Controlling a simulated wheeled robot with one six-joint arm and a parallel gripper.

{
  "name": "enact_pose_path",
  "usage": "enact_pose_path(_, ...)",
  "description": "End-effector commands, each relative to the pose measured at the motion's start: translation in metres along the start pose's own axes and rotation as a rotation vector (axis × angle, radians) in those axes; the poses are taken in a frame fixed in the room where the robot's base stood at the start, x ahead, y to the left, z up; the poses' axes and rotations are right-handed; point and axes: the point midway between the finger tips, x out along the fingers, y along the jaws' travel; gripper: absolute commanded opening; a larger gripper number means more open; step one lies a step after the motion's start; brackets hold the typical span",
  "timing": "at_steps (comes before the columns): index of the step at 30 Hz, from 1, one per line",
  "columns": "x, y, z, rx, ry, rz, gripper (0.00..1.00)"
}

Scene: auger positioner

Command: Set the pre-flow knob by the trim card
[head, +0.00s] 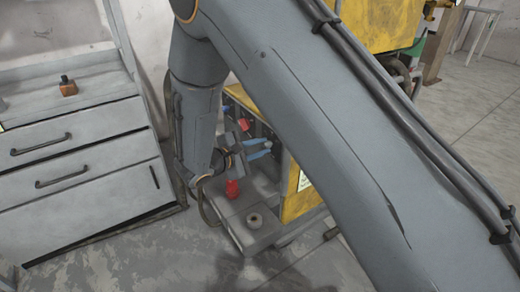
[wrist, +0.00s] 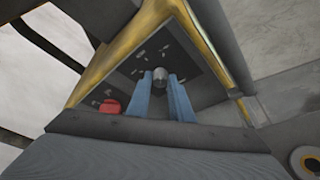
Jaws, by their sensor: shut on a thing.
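My gripper (head: 268,149) has blue fingers that reach into the front of a yellow machine. In the wrist view its fingertips (wrist: 161,80) are shut on a small grey round knob (wrist: 160,73), one finger on each side. The knob stands on a dark panel (wrist: 186,62) with several pale marks around it. The marks are too small to read, and I cannot tell the knob's setting. A pale card (head: 304,181) is on the machine's yellow side; its writing is not legible. In the head view my arm hides much of the machine, and the knob cannot be made out.
A red part (wrist: 109,106) sits left of the fingers in the wrist view. In the head view a red object (head: 232,188) and a grey round piece (head: 254,220) are on the machine's grey base. A drawer cabinet (head: 85,165) with a small brown bottle (head: 68,86) stands left.

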Motion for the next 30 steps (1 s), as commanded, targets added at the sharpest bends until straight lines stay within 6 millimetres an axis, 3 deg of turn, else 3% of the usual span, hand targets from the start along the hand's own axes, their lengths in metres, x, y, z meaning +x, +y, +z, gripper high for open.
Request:
enact_pose_path(9, 0.0004, -0.0023, 0.0001, 0.094, 0.005, 0.038, 0.00)
enact_pose_path(24, 0.0002, -0.0023, 0.0005, 0.110, 0.006, 0.043, 0.00)
enact_pose_path(25, 0.0002, -0.0023, 0.0005, 0.109, 0.006, 0.043, 0.25)
enact_pose_path(27, 0.0002, -0.0022, 0.0005, 0.109, 0.006, 0.043, 0.36)
enact_pose_path(30, 0.0002, -0.0020, 0.0004, 0.109, 0.006, 0.043, 0.38)
